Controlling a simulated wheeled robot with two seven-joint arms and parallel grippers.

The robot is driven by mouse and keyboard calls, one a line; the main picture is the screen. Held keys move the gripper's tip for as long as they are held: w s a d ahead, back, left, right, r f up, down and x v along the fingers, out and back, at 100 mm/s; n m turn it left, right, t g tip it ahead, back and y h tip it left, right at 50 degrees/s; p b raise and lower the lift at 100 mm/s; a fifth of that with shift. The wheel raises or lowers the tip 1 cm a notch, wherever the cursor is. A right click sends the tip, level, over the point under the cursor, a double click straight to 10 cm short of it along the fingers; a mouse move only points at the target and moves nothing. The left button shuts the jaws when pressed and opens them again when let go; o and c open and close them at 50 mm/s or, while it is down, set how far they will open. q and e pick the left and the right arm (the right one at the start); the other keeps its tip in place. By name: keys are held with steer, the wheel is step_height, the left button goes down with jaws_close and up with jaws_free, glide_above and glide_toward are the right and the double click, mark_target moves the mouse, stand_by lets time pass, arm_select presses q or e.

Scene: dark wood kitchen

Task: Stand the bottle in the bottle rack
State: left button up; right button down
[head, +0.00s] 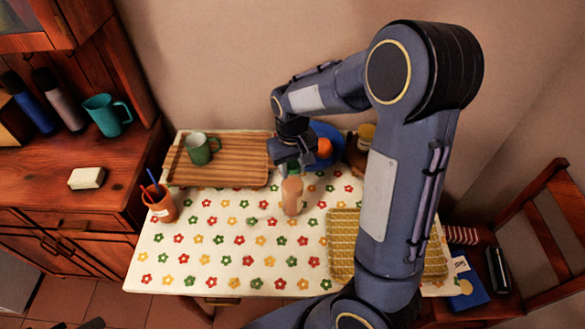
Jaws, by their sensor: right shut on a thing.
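A peach-coloured bottle (292,196) with a green top is upright over the flowered tabletop, near the middle. My right gripper (292,165) is shut on its top from above. I cannot tell whether the bottle's base touches the cloth. No bottle rack shows clearly; my right arm hides part of the table's right side. My left gripper is not in view.
A wooden tray (240,177) with a green mug (199,149) is at the back left. A blue bowl (325,131) with orange fruit stands behind my gripper. A terracotta pot (162,207) is left; a yellow mat (341,250) is right. The front middle is clear.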

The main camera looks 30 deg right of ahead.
steer(key=shift+f, duration=0.65)
steer(key=shift+f, duration=0.3)
steer(key=c, duration=1)
jaws_free()
steer(key=shift+r, duration=0.1)
